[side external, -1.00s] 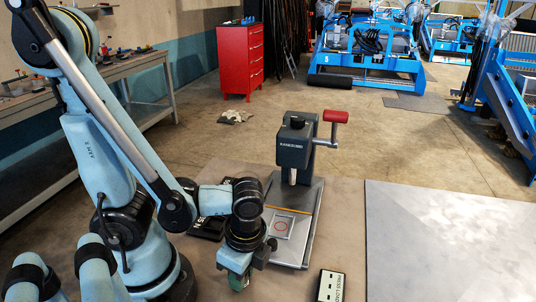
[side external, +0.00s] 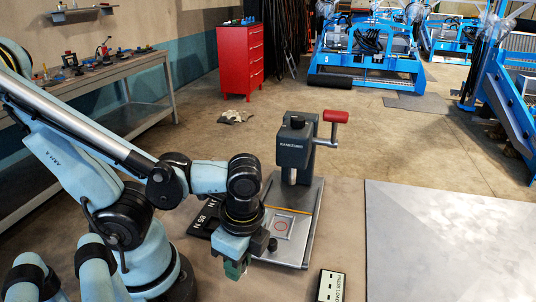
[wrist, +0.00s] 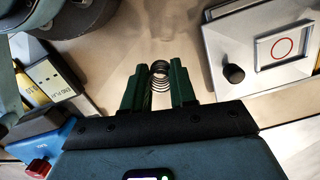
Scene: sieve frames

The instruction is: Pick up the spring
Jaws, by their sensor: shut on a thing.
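The spring (wrist: 160,80) is a dark metal coil, seen between the two green fingers of my gripper (wrist: 160,88) in the wrist view. The fingers are shut on it from both sides, and its far end shows between the fingertips. In the side external view my gripper (side external: 235,269) hangs over the bench just left of the press base. The spring cannot be made out there.
The grey hand press (side external: 295,150) with a red handle stands right of my gripper; its base (wrist: 225,40) has a red-circle pad and a black knob. Black labelled plates (side external: 205,219) lie behind my gripper. A labelled box (side external: 331,286) lies in front. A bare grey plate (side external: 450,245) is at right.

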